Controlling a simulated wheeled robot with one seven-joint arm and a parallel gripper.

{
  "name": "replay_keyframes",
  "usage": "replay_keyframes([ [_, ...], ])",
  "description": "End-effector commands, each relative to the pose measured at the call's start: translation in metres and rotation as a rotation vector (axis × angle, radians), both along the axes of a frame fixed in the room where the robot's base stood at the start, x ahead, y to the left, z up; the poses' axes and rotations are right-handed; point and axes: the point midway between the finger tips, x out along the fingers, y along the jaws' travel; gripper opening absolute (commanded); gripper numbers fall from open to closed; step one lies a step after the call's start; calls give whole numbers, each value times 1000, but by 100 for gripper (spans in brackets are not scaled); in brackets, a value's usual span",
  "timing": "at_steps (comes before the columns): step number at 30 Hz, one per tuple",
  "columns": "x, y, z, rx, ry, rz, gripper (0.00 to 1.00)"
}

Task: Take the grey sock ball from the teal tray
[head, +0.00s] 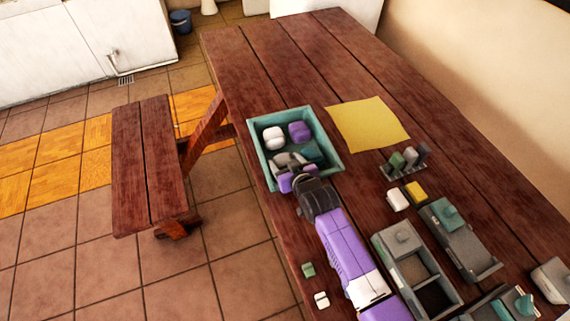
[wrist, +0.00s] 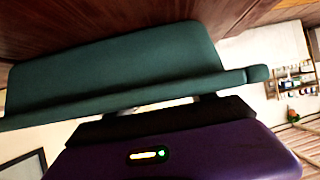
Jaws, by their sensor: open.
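The teal tray (head: 256,152) sits near the left edge of the wooden table in the head view. Inside it, a white sock ball (head: 273,138) and a purple one (head: 299,131) lie at the far side, with a teal item (head: 312,152) at the right. My gripper (head: 290,163) is over the near part of the tray, open. Grey shapes there blend with its fingers, so I cannot pick out the grey sock ball for sure. In the wrist view a teal panel, apparently the tray (wrist: 120,70), fills the middle and hides the fingertips.
A yellow cloth (head: 367,124) lies right of the tray. A small rack (head: 405,162), white and yellow blocks (head: 415,191) and a grey compartment box (head: 412,270) stand to the right of my arm. A bench (head: 147,165) is left of the table. The far tabletop is clear.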

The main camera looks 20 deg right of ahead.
Motion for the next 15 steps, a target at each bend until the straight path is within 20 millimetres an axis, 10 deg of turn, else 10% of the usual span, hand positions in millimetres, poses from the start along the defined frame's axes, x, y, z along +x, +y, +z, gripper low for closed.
replay_keyframes([
  [7,1,0,-1,0,1,0,64],
  [15,1,0,-1,0,0,0,18],
])
